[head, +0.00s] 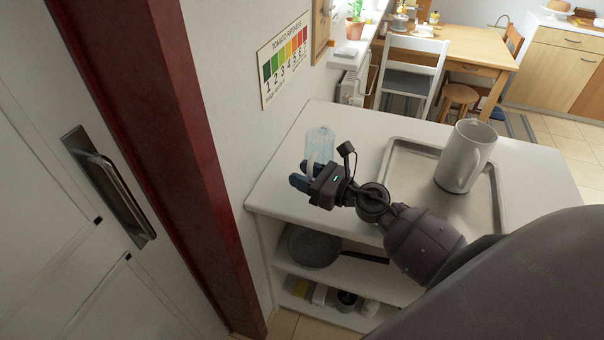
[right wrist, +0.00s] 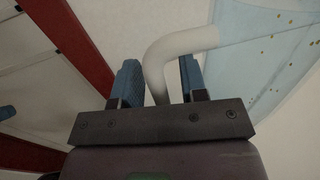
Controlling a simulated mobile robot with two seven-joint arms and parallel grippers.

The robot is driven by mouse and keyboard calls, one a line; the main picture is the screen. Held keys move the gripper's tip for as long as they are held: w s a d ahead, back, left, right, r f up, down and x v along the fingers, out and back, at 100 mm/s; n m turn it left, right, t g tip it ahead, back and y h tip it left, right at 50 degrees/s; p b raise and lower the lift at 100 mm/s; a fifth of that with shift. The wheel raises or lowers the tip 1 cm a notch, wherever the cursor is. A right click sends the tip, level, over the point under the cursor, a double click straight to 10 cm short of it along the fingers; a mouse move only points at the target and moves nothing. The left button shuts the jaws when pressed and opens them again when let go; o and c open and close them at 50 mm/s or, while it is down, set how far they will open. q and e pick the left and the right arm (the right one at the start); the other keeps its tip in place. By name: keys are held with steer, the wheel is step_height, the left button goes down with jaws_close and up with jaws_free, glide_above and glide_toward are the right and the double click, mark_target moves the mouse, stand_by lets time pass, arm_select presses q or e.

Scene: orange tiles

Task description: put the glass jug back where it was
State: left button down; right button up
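The glass jug (head: 321,143) is clear and bluish. It is at the left end of the white counter, near the wall, and its lower part is hidden by my right gripper (head: 304,174). In the right wrist view the jug's pale blue body (right wrist: 268,48) is at the upper right. Its whitish curved handle (right wrist: 157,70) passes between the two blue fingers of my right gripper (right wrist: 160,78). The fingers are apart, with a gap visible on the right side of the handle. I cannot tell whether the left finger touches it. My left gripper is not in view.
A white pitcher (head: 466,157) stands on a metal tray (head: 400,183) on the counter (head: 350,118). Shelves below hold a grey pan (head: 312,248). A white door (head: 50,220) with a dark red frame is at the left. A wooden table (head: 455,50) and chairs stand behind.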

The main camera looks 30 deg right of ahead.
steer(key=b+v, duration=0.3)
steer(key=v, duration=0.8)
steer(key=shift+s, duration=0.25)
steer(key=shift+d, duration=0.1)
steer(key=shift+f, duration=0.1)
